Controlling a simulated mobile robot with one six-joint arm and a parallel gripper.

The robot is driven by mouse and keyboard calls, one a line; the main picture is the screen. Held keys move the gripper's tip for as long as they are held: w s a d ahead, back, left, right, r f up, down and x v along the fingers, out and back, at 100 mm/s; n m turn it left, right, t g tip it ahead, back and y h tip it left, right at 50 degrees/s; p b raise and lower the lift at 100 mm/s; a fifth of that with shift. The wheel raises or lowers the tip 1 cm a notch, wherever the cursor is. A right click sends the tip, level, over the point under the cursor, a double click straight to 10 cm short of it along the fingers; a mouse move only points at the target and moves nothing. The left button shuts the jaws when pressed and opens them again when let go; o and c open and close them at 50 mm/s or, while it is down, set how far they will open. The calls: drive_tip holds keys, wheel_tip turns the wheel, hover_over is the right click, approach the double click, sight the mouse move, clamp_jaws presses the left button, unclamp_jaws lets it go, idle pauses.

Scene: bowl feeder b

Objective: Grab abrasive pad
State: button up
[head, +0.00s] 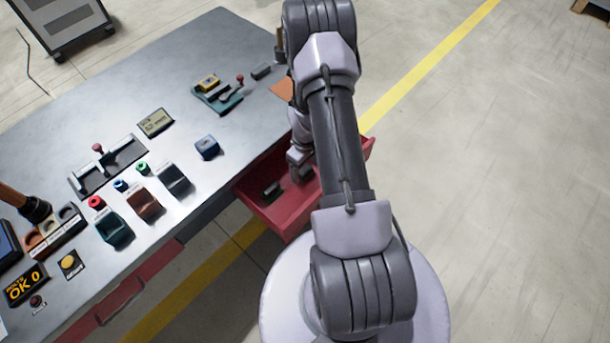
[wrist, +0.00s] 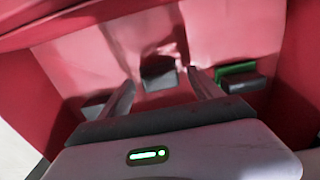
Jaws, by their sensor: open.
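An open red drawer (head: 282,215) holds small dark blocks. In the wrist view, a dark grey block (wrist: 158,76) lies between and just beyond the fingertips of my gripper (wrist: 161,82). A block with a green top and dark side (wrist: 238,76) lies right of the right finger. Another dark block (wrist: 95,108) is partly hidden behind the left finger. I cannot tell for certain which block is the abrasive pad. My gripper is open, pointing down into the drawer, with nothing held. In the head view, it (head: 300,172) is at the drawer; one dark block (head: 271,190) shows beside it.
Red drawer walls (wrist: 290,70) surround my gripper closely. The floor to the right is clear.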

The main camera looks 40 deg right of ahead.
drive_tip(key=c, duration=1.5)
